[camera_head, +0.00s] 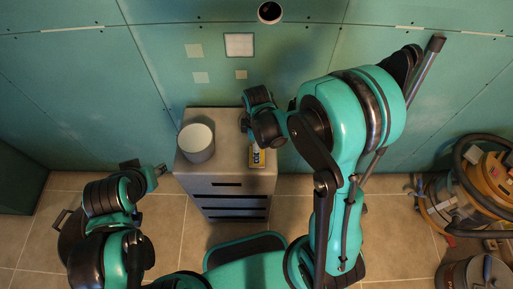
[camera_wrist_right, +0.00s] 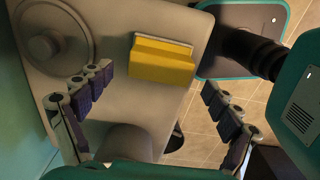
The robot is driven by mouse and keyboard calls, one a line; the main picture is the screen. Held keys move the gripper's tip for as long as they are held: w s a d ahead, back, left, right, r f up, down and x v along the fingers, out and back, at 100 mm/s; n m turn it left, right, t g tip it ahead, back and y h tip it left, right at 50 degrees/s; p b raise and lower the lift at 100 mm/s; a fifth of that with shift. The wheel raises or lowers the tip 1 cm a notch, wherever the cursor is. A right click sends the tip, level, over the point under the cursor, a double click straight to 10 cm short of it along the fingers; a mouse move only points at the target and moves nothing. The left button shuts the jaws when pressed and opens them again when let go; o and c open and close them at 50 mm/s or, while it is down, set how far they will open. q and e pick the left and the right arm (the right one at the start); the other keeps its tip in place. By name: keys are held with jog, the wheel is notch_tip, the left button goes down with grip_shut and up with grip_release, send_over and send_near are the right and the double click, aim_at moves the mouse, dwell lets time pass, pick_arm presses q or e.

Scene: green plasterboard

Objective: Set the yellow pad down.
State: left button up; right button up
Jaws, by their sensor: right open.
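The yellow pad (camera_wrist_right: 163,62), a block with a pale strip along one long side, appears to lie on the grey drawer cabinet's top (camera_wrist_right: 117,95), close to its edge. In the head view the pad (camera_head: 257,157) shows at the right front of the cabinet top (camera_head: 228,155), partly hidden by my right arm. My right gripper (camera_wrist_right: 157,82) is open. Its fingers stand apart on both sides of the pad in the picture, with no finger touching it. My left gripper (camera_head: 160,171) is left of the cabinet, small and dark; its jaws are unclear.
A pale round container (camera_head: 197,142) stands on the cabinet's left side. An orange vacuum cleaner (camera_head: 490,175) with a hose stands at the right. Green plasterboard walls (camera_head: 90,75) lie behind the cabinet. Tiled floor (camera_head: 165,225) is open in front left.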

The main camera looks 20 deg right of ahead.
notch_tip(320, 180, up, 9)
jog(key=p, duration=0.2)
jog(key=s+d+r+m+t, duration=0.4)
jog(key=s+r+m+t, duration=0.3)
jog(key=m, duration=0.7)
notch_tip(320, 180, up, 4)
jog(key=shift+s+d+m, duration=0.15)
jog(key=shift+s+m, duration=0.25)
jog(key=shift+s, duration=0.8)
notch_tip(320, 180, down, 4)
jog(key=b, duration=0.4)
jog(key=shift+f, duration=0.15)
